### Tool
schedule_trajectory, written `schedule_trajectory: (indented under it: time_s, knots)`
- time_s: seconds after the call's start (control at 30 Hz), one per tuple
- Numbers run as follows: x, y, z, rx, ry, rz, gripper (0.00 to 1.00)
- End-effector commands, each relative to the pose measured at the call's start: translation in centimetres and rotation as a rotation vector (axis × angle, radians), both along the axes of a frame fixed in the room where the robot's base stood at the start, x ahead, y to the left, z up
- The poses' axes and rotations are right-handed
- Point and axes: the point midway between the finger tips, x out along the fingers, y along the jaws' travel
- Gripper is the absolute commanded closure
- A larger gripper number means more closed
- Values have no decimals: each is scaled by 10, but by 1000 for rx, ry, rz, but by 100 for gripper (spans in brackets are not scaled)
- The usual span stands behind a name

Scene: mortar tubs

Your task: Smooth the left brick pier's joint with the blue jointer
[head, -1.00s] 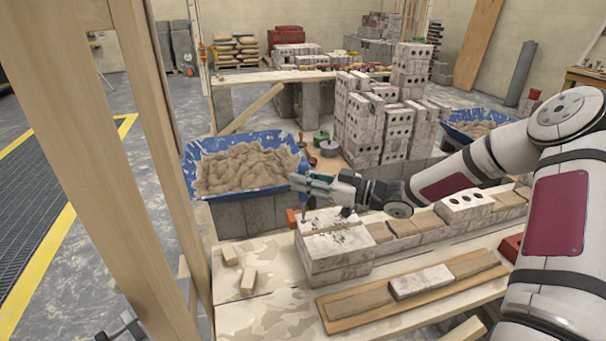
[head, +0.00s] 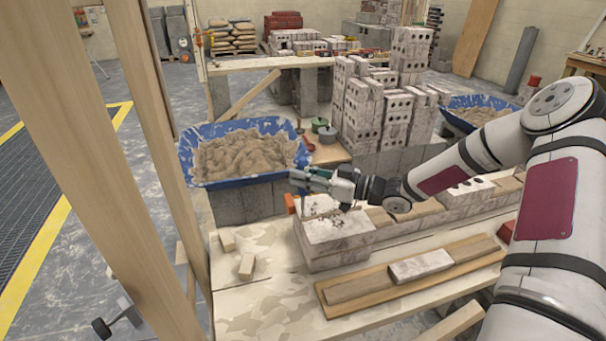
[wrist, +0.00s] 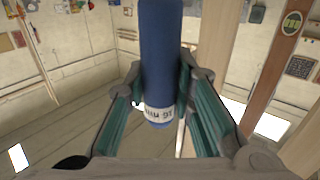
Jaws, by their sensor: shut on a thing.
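My gripper (head: 308,178) is level above the left brick pier (head: 340,232) in the head view, pointing left. In the wrist view my gripper (wrist: 160,100) has its teal fingers shut on the blue jointer's handle (wrist: 160,60), a blue cylinder with a white printed band. The jointer's tip is out of sight in the wrist view. In the head view a thin dark part hangs below the fingers near the pier's left end; I cannot tell whether it touches the brick. Grey mortar crumbs lie on the pier's top.
Blue tubs of mortar (head: 240,150) stand behind the bench, one behind the pier. Timber posts (head: 150,120) rise close at the left. A board with bricks (head: 415,268) lies in front of the pier.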

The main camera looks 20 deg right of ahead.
Motion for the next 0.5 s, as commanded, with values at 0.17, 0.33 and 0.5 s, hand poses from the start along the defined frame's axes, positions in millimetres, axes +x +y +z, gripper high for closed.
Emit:
schedule_trajectory:
  time_s: [0.17, 0.33, 0.5]
  knots:
    - [0, 0, 0, 1, -1, 0, 100]
    - [0, 0, -1, 1, -1, 0, 100]
    - [0, 0, -4, 1, -1, 0, 100]
